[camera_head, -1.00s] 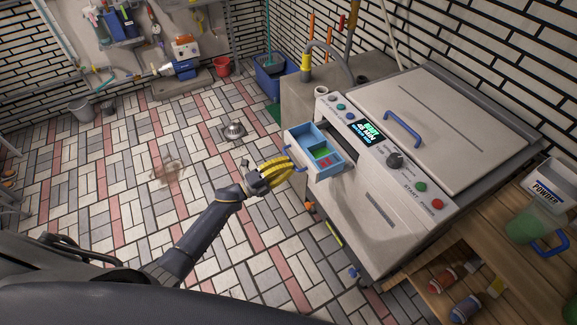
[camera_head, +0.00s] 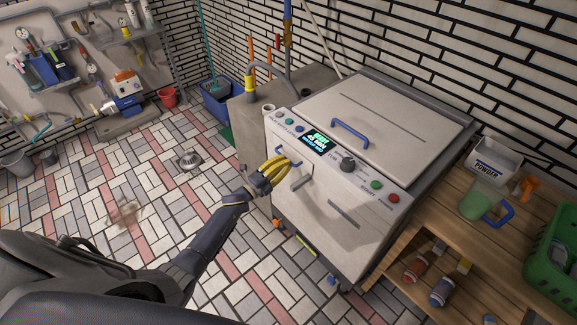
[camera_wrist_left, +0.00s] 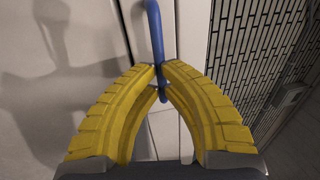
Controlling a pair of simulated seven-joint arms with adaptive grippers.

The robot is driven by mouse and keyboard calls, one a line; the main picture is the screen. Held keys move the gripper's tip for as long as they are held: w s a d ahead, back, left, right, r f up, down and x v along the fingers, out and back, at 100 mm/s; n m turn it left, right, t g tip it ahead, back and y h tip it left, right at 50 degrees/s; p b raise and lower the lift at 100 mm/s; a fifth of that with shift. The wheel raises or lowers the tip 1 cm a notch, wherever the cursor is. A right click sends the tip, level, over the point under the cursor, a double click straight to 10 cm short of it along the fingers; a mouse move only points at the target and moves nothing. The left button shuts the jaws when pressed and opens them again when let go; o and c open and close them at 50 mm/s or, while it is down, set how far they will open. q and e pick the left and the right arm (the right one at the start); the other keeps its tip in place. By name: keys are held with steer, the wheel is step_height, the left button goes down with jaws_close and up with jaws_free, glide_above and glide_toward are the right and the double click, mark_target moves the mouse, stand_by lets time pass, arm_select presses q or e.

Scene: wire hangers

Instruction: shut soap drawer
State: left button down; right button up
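The soap drawer (camera_head: 291,184) is at the left of the washing machine's front, below the control panel. Its tray is out of sight and its front looks about flush with the machine. Its blue handle (camera_head: 283,150) is partly hidden by my yellow fingers. In the left wrist view the handle (camera_wrist_left: 154,28) runs between the fingertips. My left gripper (camera_head: 281,163) is at the drawer front, its fingertips (camera_wrist_left: 161,72) drawn together around the handle. Whether a thin gap is left at the drawer's edge cannot be told. My right gripper is not in view.
The washing machine (camera_head: 350,222) has a lid with a blue handle (camera_head: 350,132). The tiled floor at the left is mostly clear.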

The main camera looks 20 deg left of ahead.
arm_select(q)
steer(key=shift+s+a, duration=0.1)
stand_by(0.3)
steer(key=v, duration=1.3)
steer(key=shift+s+a, duration=0.15)
steer(key=shift+s, duration=0.2)
steer(key=a+f+n+g+y, duration=0.1)
steer(key=a+f+n+y, duration=0.25)
steer(key=f, duration=0.25)
steer(key=a+f+n+g+y, duration=0.1)
steer(key=a+f+n+y, duration=0.15)
steer(key=f+n, duration=0.35)
steer(key=s+f+n+g+y, duration=0.25)
steer(key=s+f, duration=0.35)
steer(key=f, duration=0.3)
steer(key=s+f+n+g+y, duration=0.1)
steer(key=s+f+n+g, duration=0.2)
steer(key=s+f, duration=0.5)
steer(key=s+d+f+n+g, duration=0.3)
steer(key=s+f+n+g, duration=0.15)
steer(key=s+f, duration=1)
steer(key=s+d+f+g, duration=0.2)
steer(key=s+d, duration=0.2)
steer(key=s, duration=0.7)
steer(key=s+d+f+g, duration=0.2)
steer(key=s+d, duration=0.3)
steer(key=s, duration=0.7)
steer(key=shift+d+f, duration=0.3)
steer(key=shift+f, duration=0.4)
